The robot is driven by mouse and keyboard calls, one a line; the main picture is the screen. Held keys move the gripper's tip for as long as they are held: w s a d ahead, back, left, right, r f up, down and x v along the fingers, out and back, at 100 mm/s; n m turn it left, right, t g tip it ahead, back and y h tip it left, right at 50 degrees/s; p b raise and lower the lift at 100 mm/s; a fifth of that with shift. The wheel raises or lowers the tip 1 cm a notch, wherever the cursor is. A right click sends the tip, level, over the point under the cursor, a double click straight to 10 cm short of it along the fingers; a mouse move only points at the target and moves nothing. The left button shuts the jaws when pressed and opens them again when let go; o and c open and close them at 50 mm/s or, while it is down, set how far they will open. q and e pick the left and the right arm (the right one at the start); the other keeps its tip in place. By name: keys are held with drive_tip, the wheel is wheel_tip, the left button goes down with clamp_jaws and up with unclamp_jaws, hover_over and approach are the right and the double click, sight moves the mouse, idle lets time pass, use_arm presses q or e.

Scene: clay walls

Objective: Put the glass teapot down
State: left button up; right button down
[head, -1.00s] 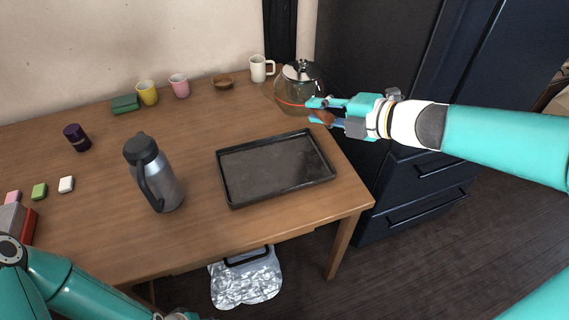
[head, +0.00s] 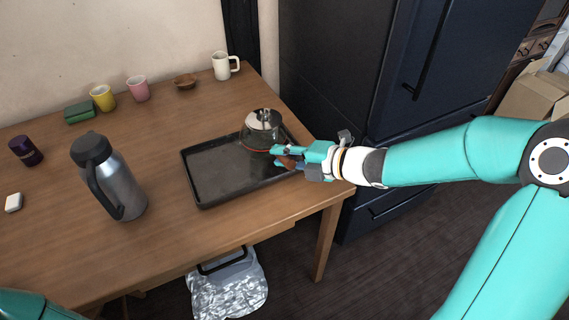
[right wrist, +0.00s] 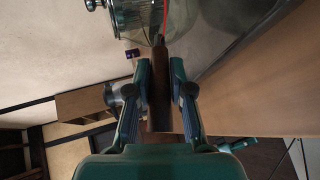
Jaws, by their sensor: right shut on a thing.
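The glass teapot (head: 262,136) is clear and round with a silver lid. It appears upright at the back right part of the black tray (head: 199,203); I cannot tell whether its base touches the tray. My right gripper (head: 281,156) is shut on its brown handle, at the teapot's right front side. In the right wrist view the brown handle (right wrist: 160,105) runs between the two fingers (right wrist: 160,75), with the glass body (right wrist: 140,18) beyond. Only part of my left arm shows at the bottom left of the head view; its gripper is out of view.
A steel jug (head: 122,190) stands left of the tray. A white mug (head: 221,66), a wooden bowl (head: 185,81), pink (head: 138,89) and yellow (head: 103,98) cups line the back. A dark cabinet (head: 335,90) borders the table's right. The tray's left part is clear.

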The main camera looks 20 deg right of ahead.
drive_tip(key=shift+f, duration=0.85)
drive_tip(key=c, duration=1)
unclamp_jaws()
drive_tip(key=shift+c, duration=0.2)
drive_tip(key=p+v, duration=0.2)
drive_tip(key=v, duration=1)
drive_tip(key=shift+s, duration=0.1)
